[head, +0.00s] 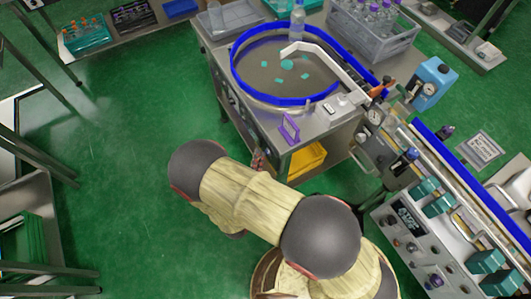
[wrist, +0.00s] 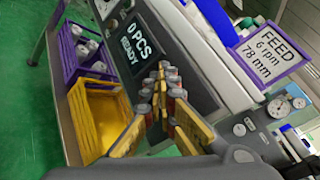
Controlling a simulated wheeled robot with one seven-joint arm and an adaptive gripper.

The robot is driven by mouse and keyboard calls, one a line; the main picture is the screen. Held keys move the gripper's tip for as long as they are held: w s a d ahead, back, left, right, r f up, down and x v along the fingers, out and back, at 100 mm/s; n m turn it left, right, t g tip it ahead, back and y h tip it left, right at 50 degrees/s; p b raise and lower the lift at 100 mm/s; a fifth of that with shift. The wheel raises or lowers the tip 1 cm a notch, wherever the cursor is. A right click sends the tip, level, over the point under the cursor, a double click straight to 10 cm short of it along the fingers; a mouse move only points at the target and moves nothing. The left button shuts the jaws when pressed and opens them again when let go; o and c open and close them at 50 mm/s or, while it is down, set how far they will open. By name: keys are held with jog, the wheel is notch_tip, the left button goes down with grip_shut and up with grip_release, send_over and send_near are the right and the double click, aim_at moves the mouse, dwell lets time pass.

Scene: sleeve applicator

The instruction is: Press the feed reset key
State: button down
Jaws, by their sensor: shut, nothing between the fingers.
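My gripper (wrist: 164,70) is shut and empty in the wrist view, its fingertips meeting in front of the machine's front panel. A dark display (wrist: 137,47) reading "0 PCS READY" is on that panel, just left of the fingertips. I cannot make out the feed reset key; my fingers cover part of the panel beside and below the display. I cannot tell whether the fingertips touch the panel. In the head view the feeder table (head: 300,122) carries a round bowl with a blue rim (head: 240,87). There my arm hides most of the gripper.
A purple-framed sign (wrist: 265,52) reading "FEED 6 rpm 78 mm" stands on the table top; it also shows in the head view (head: 290,128). A yellow bin (wrist: 98,118) and a purple crate (wrist: 72,58) are at the left. Gauges (wrist: 280,107) are at the right. Green floor is open left.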

jog(key=shift+s+a, duration=0.35)
jog(key=shift+a, duration=0.2)
jog(key=s+a, duration=0.1)
jog(key=a, duration=0.2)
jog(key=s+a, duration=0.1)
jog(key=shift+s+a, duration=0.15)
jog(key=shift+s, duration=0.15)
dwell(0.9)
